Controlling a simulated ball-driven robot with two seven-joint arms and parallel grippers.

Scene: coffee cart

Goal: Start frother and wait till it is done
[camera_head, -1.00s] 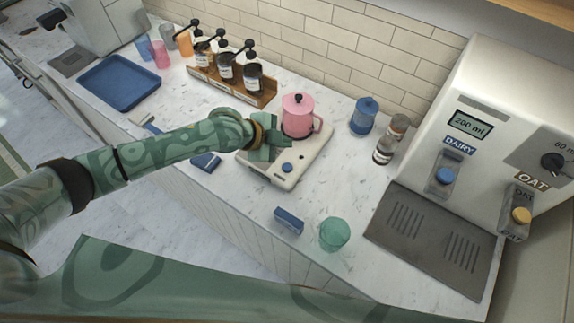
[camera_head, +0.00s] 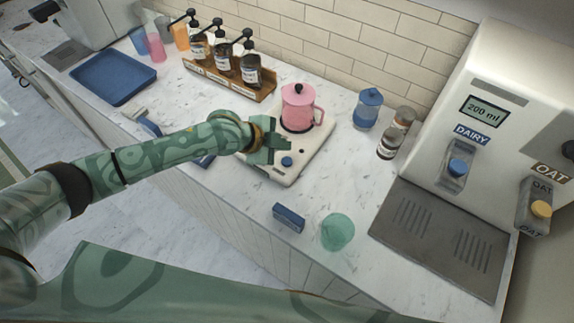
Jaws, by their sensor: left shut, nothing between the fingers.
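The frother has a pale base (camera_head: 306,159) on the marble counter with a pink lidded jug (camera_head: 299,109) standing on its back part. A blue round button (camera_head: 287,161) sits on the front of the base. My left gripper (camera_head: 281,150) is shut and empty, over the front left part of the base. Its fingertips are close to the blue button; I cannot tell whether they touch anything. Part of the base is hidden behind the gripper. My right gripper is not in view.
A green cup (camera_head: 337,232) and a blue box (camera_head: 289,217) stand near the counter's front edge. A blue canister (camera_head: 367,109) and small jars (camera_head: 389,145) stand right of the frother. The milk dispenser (camera_head: 483,120) is at right, a syrup rack (camera_head: 228,81) behind left.

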